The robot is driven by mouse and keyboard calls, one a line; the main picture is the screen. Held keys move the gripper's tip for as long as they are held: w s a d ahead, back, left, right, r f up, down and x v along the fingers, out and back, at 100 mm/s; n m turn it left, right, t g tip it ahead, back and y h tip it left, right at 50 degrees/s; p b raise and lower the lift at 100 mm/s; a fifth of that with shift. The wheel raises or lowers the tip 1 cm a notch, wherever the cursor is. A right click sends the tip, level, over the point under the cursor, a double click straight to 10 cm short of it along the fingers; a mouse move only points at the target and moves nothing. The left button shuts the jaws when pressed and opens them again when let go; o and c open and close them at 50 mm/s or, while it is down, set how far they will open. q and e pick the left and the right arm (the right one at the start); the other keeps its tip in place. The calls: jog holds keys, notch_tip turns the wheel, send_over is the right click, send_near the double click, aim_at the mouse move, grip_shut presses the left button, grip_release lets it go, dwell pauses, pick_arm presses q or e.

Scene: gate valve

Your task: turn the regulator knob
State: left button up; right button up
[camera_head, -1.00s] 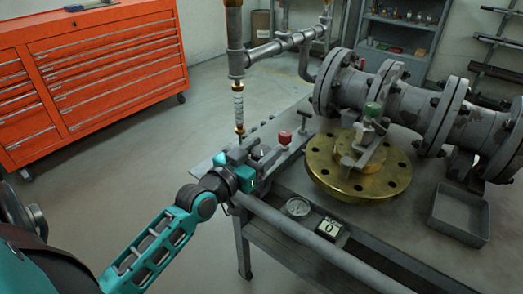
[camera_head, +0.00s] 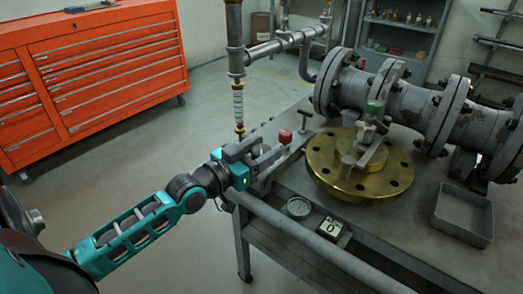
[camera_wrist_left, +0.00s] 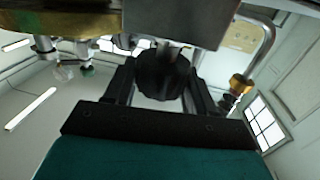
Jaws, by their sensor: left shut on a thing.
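The regulator knob appears as a dark, ribbed round knob (camera_wrist_left: 162,76) between my fingers in the left wrist view. In the head view my gripper hides it, at the near left corner of the workbench. My left gripper (camera_head: 268,158) is shut on the knob, one finger on each side; the fingers also show in the left wrist view (camera_wrist_left: 161,88). A grey metal body lies just beyond the knob in the wrist view. My right gripper is not in view.
A red-capped fitting (camera_head: 285,136) and a T-handle (camera_head: 304,117) stand close behind my gripper. A brass flange (camera_head: 325,168) and grey tray (camera_head: 463,213) occupy the bench (camera_head: 410,225). A vertical pipe (camera_head: 235,40) rises behind.

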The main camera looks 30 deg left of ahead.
pick_arm(q)
jog(key=o, duration=0.9)
jog(key=p+v, duration=0.1)
jog(key=v, duration=1.2)
jog(key=shift+r, duration=0.1)
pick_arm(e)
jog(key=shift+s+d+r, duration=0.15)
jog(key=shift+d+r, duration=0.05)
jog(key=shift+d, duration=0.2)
